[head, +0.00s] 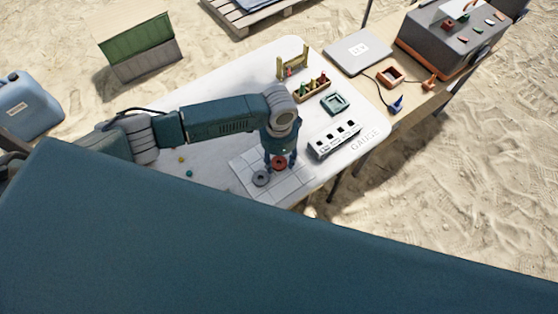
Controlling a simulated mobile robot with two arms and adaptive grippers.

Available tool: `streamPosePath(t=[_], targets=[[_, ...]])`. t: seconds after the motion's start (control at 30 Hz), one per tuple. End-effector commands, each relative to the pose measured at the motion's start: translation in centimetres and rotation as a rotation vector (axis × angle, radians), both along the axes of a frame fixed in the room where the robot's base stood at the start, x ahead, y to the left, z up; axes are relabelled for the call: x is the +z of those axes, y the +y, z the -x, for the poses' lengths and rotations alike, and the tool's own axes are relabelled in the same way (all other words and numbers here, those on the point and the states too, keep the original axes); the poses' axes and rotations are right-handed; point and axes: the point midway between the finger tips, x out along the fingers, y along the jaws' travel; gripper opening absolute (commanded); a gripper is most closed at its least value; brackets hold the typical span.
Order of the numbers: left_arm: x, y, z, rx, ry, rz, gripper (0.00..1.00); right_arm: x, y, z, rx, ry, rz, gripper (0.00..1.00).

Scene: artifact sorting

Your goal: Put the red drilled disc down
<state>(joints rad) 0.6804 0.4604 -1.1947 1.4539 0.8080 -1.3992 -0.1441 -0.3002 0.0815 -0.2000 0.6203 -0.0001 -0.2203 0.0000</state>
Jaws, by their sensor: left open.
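The red drilled disc (279,162) lies on or just above the white gridded mat (246,163) at the table's near right part. My left gripper (280,158) points down at the disc from above, its fingers on either side of it. The fingers are open; whether they touch the disc is too small to tell. A grey drilled disc (261,178) lies on the mat just left of and nearer than the red one. My right gripper is not in view.
A white gauge block (334,139) stands right of my gripper. Behind it are a green square tray (335,103) and a wooden rack (312,88) with small coloured pieces. Two small beads lie at the left. My large teal body part covers the foreground.

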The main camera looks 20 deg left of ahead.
Motion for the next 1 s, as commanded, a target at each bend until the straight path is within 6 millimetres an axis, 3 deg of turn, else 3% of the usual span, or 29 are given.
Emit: streamPosePath(t=[0.2, 0.4, 0.47, 0.77, 0.87, 1.0], targets=[[-0.1, 0.0, 0.0, 0.0, -0.001, 0.0, 0.47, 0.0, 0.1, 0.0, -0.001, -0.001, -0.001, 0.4], [-0.1, 0.0, 0.0, 0.0, -0.001, 0.0, 0.12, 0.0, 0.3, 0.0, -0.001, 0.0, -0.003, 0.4], [-0.1, 0.0, 0.0, 0.0, -0.001, 0.0, 0.08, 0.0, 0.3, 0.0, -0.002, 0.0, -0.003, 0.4], [0.3, 0.0, -0.1, 0.0, -0.001, 0.0, 0.08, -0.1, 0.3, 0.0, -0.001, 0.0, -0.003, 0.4], [1.1, 0.0, -0.1, -0.001, -0.002, 0.0, 0.08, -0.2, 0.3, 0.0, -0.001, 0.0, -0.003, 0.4], [3.6, 0.0, -0.2, -0.001, -0.005, 0.001, 0.08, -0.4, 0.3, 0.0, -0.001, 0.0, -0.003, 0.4]])
